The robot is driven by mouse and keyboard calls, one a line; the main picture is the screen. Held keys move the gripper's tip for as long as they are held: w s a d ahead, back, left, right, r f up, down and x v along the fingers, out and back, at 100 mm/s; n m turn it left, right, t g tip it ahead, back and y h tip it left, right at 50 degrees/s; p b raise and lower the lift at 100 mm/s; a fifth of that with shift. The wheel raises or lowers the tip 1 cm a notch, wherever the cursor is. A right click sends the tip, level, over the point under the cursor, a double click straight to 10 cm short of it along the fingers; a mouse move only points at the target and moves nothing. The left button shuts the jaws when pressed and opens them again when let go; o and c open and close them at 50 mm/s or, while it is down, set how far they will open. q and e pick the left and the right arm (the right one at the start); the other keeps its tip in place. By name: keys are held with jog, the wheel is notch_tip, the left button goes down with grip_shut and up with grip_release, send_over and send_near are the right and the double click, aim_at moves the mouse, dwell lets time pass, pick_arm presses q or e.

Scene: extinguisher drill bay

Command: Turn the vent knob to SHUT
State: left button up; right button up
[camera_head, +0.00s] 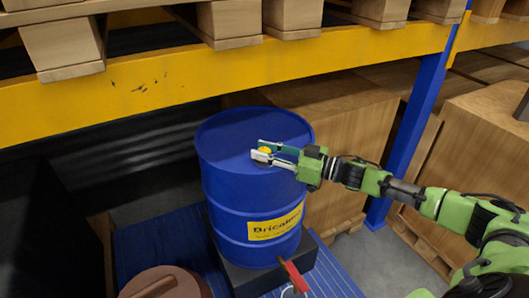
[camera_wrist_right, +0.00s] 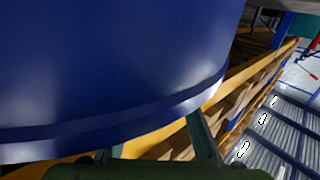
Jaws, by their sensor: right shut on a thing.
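The yellow vent knob (camera_head: 264,150) shows in the head view on top of a blue drum (camera_head: 222,180). My right gripper (camera_head: 264,151) reaches in from the right over the drum top, its fingers closed on the knob. The fingers hide part of the knob, and I cannot read any SHUT mark or the knob's setting. In the right wrist view the drum's blue surface (camera_wrist_right: 110,60) fills the upper left, and the knob does not show there. My left gripper is in neither view.
A blue rack post (camera_head: 415,125) stands to the right, near large wooden crates (camera_head: 490,135). A round brown object (camera_head: 190,284) and a red item (camera_head: 293,276) are in front.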

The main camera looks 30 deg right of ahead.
jog(key=shift+w+n+g+y+b, duration=0.1)
jog(key=shift+n+g+y+b, duration=0.55)
jog(key=shift+n+g+y, duration=0.85)
jog(key=shift+g+y, duration=0.1)
jog(key=shift+g, duration=0.1)
jog(key=o, duration=1.1)
jog(key=v, duration=1.2)
